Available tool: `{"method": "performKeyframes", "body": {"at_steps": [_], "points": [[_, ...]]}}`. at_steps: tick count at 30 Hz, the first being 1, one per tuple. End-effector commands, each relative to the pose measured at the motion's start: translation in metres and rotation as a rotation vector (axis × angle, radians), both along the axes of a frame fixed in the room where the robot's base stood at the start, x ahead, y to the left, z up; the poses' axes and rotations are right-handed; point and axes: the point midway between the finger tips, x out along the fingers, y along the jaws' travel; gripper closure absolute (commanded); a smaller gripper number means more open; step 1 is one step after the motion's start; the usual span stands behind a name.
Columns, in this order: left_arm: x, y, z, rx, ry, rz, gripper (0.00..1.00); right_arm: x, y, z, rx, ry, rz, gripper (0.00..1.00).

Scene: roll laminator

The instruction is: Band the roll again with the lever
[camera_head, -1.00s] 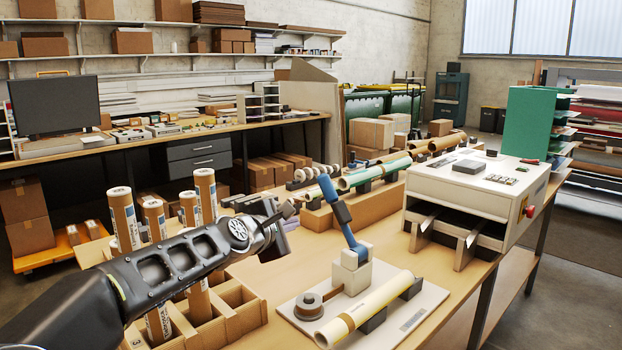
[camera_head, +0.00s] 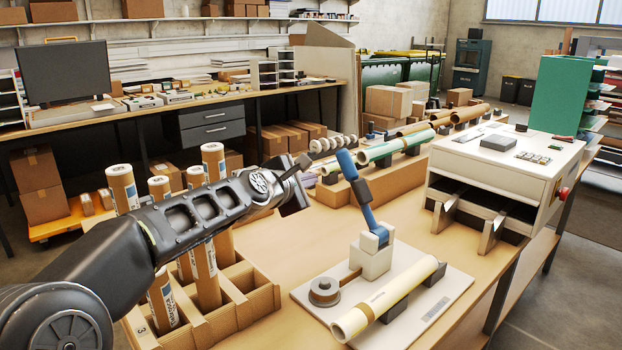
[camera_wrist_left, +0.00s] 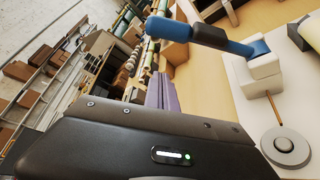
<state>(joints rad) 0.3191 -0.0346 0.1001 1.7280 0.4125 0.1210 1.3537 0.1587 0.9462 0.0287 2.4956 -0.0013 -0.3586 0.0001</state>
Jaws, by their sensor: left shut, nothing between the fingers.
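A cream roll (camera_head: 398,290) with a brown band (camera_head: 366,311) lies on dark supports, on a white board (camera_head: 445,300). A tape reel (camera_head: 324,291) sits left of the block, with a brown strip running to it. My left gripper (camera_head: 298,188) is shut and empty, left of the lever and apart from it; its fingers also show in the wrist view (camera_wrist_left: 160,90). My right gripper is out of view.
A divided cardboard crate (camera_head: 250,300) with upright brown tubes stands left of the board, beneath my left arm. A white laminator (camera_head: 505,175) stands at the right. Green and cream rolls (camera_head: 380,153) lie behind the lever. Bare tabletop (camera_head: 290,240) lies between crate and board.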

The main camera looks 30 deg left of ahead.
Motion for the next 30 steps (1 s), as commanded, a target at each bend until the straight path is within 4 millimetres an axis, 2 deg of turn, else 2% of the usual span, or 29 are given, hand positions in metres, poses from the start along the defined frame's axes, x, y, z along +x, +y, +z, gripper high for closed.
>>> {"method": "performKeyframes", "body": {"at_steps": [12, 13, 14, 18, 30], "points": [[0.08, 0.005, -0.022, -0.002, 0.003, -0.002, 1.0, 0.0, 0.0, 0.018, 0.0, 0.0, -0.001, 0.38], [0.078, -0.001, -0.01, 0.0, 0.0, -0.005, 1.0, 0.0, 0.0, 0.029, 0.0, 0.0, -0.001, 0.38], [0.076, -0.006, -0.005, 0.001, 0.0, -0.005, 1.0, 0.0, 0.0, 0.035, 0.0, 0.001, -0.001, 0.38], [0.074, -0.02, 0.001, 0.0, 0.001, -0.004, 1.0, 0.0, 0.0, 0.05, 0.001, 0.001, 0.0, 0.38], [0.072, -0.027, 0.001, 0.0, 0.001, -0.001, 1.0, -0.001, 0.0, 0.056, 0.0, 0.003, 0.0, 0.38]]}}
